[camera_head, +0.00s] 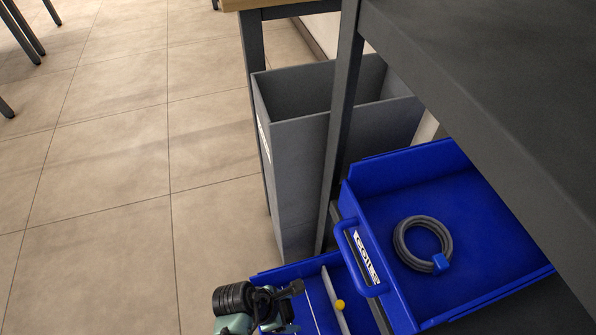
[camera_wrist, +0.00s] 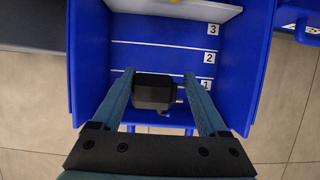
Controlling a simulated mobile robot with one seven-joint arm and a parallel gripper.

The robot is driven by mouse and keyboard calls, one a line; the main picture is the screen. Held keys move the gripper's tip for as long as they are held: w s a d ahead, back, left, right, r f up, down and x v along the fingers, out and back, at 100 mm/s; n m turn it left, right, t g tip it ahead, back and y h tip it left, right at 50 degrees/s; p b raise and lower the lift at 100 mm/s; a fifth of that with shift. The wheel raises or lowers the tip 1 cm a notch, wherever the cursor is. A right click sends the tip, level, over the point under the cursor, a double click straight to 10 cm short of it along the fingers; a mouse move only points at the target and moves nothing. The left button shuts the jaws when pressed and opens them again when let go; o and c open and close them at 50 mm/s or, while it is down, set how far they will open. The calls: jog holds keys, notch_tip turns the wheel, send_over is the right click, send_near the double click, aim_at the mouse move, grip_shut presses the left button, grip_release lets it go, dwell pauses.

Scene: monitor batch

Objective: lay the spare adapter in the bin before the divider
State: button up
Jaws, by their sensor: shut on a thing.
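My gripper (camera_wrist: 159,78) is shut on the spare adapter (camera_wrist: 153,92), a small black block with metal prongs pointing right in the wrist view. The adapter is over the near end of the blue bin (camera_wrist: 89,55), beside the label 1. I cannot tell whether it touches the bin floor. The white divider (camera_wrist: 205,11) crosses the bin farther in, past the label 3. In the head view the divider (camera_head: 333,296) carries a yellow knob (camera_head: 340,304), and my gripper is at the bottom edge, largely hidden by my wrist.
A blue drawer (camera_head: 480,215) holding a coiled grey cable (camera_head: 400,240) stands out above and right of the bin. A tall grey open container (camera_head: 300,160) stands behind. A dark tabletop (camera_head: 500,70) overhangs at right.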

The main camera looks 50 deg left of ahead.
aim_at(295, 321)
notch_tip(295, 321, down, 10)
jog(key=b, duration=0.7)
jog(key=shift+r, duration=0.15)
jog(key=o, duration=1.3)
jog(key=p+v, duration=0.8)
jog(key=v, duration=0.4)
jog(key=shift+s, duration=0.1)
